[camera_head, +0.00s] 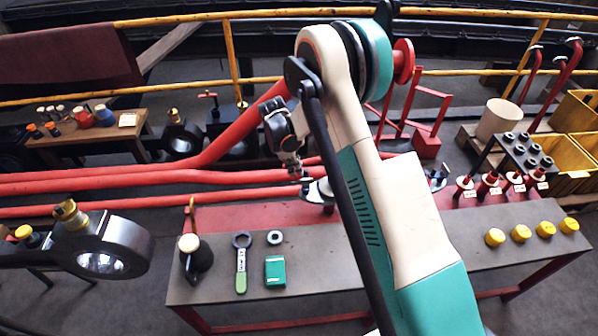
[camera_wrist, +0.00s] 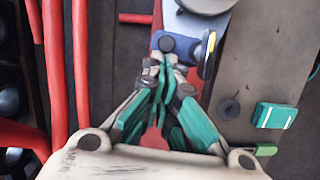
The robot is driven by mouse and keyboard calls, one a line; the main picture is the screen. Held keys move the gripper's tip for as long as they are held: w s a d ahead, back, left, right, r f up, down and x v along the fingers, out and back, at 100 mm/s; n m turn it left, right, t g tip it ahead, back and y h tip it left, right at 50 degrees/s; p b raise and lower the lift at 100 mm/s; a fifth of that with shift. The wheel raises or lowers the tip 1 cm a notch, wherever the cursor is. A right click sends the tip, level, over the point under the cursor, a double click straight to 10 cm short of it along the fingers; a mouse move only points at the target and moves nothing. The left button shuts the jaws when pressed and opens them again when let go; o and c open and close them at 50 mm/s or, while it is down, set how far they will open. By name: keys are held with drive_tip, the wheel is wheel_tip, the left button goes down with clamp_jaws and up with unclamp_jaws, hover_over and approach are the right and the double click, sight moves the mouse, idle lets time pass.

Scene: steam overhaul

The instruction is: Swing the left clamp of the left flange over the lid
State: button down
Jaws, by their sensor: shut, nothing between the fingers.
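The left flange shows in the head view as a pale grey metal piece (camera_head: 318,190) on the bench, mostly hidden behind my arm. In the wrist view a round grey disc, which looks like the lid (camera_wrist: 208,3), is cut off by the top edge. A blue block with a dark round pin, apparently the left clamp (camera_wrist: 182,46), sticks out on its near side. My gripper (camera_wrist: 165,62) is shut and empty, with its fingertips right at the blue block; I cannot tell whether they touch. In the head view my gripper (camera_head: 297,176) is just left of the flange.
A dark upright part with yellow (camera_wrist: 208,55) stands right of the fingertips. On the bench (camera_head: 330,285) are an oil can (camera_head: 198,258), a green-handled wrench (camera_head: 241,262), a washer (camera_head: 274,237) and a green box (camera_head: 275,271). Red pipes (camera_head: 130,183) run behind.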

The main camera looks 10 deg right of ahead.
drive_tip(key=d+m, duration=0.1)
drive_tip(key=m, duration=0.1)
drive_tip(key=d+m+g, duration=0.1)
drive_tip(key=m, duration=0.2)
drive_tip(key=d+m+y, duration=0.1)
drive_tip(key=d+m, duration=0.1)
drive_tip(key=m, duration=0.1)
drive_tip(key=shift+w+g, duration=0.25)
drive_tip(key=shift+g, duration=0.05)
drive_tip(key=m, duration=0.2)
drive_tip(key=s+d+m+y, duration=0.1)
drive_tip(key=m, duration=0.1)
drive_tip(key=d+m, duration=0.1)
drive_tip(key=m, duration=0.1)
drive_tip(key=shift+s+d+g+y, duration=0.2)
drive_tip(key=shift+s+g+y, duration=0.05)
drive_tip(key=shift+g+y, duration=0.05)
drive_tip(key=shift+s+d, duration=0.1)
drive_tip(key=shift+d, duration=0.05)
drive_tip(key=shift+s+d, duration=0.1)
